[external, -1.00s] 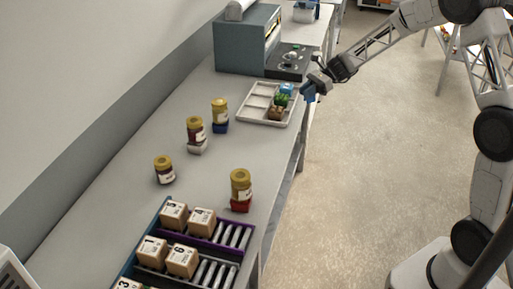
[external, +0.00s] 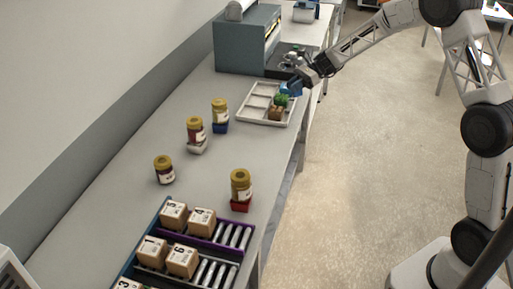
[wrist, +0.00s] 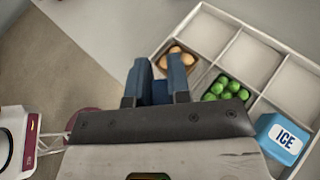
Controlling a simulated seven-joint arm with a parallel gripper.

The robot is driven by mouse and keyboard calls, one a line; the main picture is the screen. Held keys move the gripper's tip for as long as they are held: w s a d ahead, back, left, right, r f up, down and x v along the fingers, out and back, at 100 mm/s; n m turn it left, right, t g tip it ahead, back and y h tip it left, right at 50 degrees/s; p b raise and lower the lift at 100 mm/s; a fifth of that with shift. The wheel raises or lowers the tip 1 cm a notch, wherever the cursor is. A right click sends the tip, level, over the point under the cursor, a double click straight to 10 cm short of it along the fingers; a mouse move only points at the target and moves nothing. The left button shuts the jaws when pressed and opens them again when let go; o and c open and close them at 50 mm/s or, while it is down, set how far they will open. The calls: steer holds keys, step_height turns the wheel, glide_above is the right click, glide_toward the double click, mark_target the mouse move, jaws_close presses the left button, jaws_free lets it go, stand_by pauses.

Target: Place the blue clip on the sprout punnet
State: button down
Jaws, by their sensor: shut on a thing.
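My gripper (external: 293,89) is at the right side of the white tray, above its far right part. In the wrist view its two dark blue fingers (wrist: 157,82) are shut on a small blue piece, the blue clip (wrist: 160,93), mostly hidden between them. The sprout punnet (wrist: 225,90), filled with green balls, sits in a tray compartment to the right of the fingers in the wrist view. In the external view the sprout punnet (external: 282,99) is just below and left of the gripper. The clip is apart from the punnet.
The white divided tray (external: 246,106) also holds a punnet of brown round items (wrist: 180,61) and a light blue ICE block (wrist: 284,138). Its left compartments are empty. A grey-blue machine (external: 240,48) stands behind. Jars (external: 195,130) and boxes (external: 182,260) stand nearer the camera.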

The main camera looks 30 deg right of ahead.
steer(key=w, duration=0.3)
steer(key=w+a, duration=0.1)
steer(key=w, duration=0.4)
steer(key=shift+w+a+f, duration=0.2)
steer(key=shift+w+f, duration=0.15)
steer(key=shift+f, duration=0.05)
steer(key=shift+f, duration=1.75)
steer(key=shift+f, duration=0.1)
steer(key=c, duration=1.1)
jaws_free()
steer(key=shift+d, duration=0.1)
steer(key=v, duration=1.2)
